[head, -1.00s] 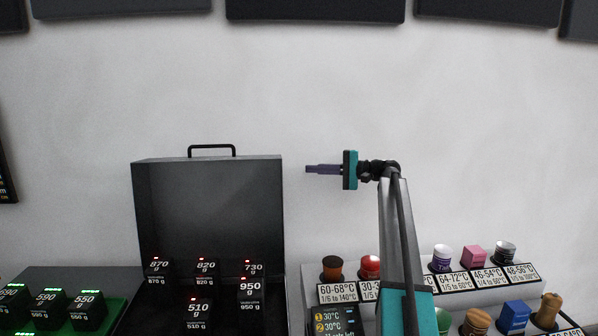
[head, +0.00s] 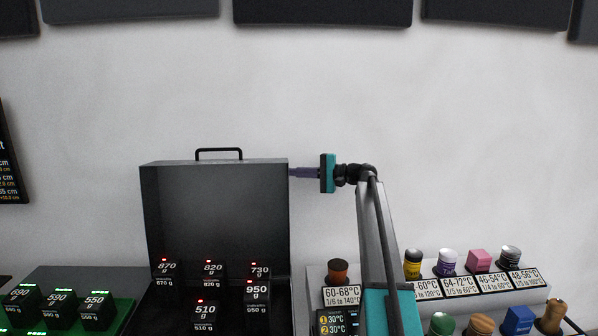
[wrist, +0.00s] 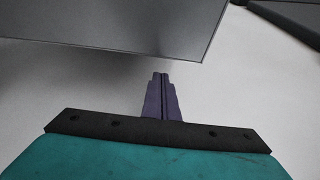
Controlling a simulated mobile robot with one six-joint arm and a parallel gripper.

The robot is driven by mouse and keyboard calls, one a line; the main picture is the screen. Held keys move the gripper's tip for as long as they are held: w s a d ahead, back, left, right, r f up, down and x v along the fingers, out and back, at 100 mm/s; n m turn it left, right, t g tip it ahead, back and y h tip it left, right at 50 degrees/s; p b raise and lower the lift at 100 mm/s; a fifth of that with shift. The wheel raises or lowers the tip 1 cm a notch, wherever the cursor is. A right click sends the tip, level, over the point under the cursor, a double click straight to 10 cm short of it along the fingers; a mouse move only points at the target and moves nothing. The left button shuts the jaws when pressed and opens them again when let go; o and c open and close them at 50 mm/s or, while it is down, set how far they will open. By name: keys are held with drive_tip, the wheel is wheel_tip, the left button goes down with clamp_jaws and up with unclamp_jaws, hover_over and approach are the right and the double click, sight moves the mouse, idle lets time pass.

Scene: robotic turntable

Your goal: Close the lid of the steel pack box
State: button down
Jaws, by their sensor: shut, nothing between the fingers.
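The steel pack box (head: 168,308) stands on the left with its grey lid (head: 215,212) raised upright and a black handle (head: 219,150) on the lid's top edge. Several black weight cubes, such as the 510 g one (head: 205,316), are in the box. My gripper (head: 291,172) is shut and empty, pointing left at the lid's upper right edge. Whether it touches the lid or is behind it, I cannot tell. In the wrist view, the purple fingers (wrist: 160,78) are together, just below the lid's dark panel (wrist: 130,22), with a small gap in the picture.
A green tray (head: 118,322) with more black cubes is at the lower left. A shelf on the right holds several coloured items, including a pink block (head: 479,260), above temperature labels. Dark panels (head: 322,12) hang along the top. The wall between is bare.

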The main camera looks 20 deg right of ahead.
drive_tip(key=shift+s+a+r, duration=0.15)
drive_tip(key=shift+s+a, duration=0.05)
drive_tip(key=shift+s, duration=0.45)
drive_tip(key=shift+s+a+r, duration=0.1)
drive_tip(key=shift+s+a, duration=0.1)
drive_tip(key=shift+s, duration=0.4)
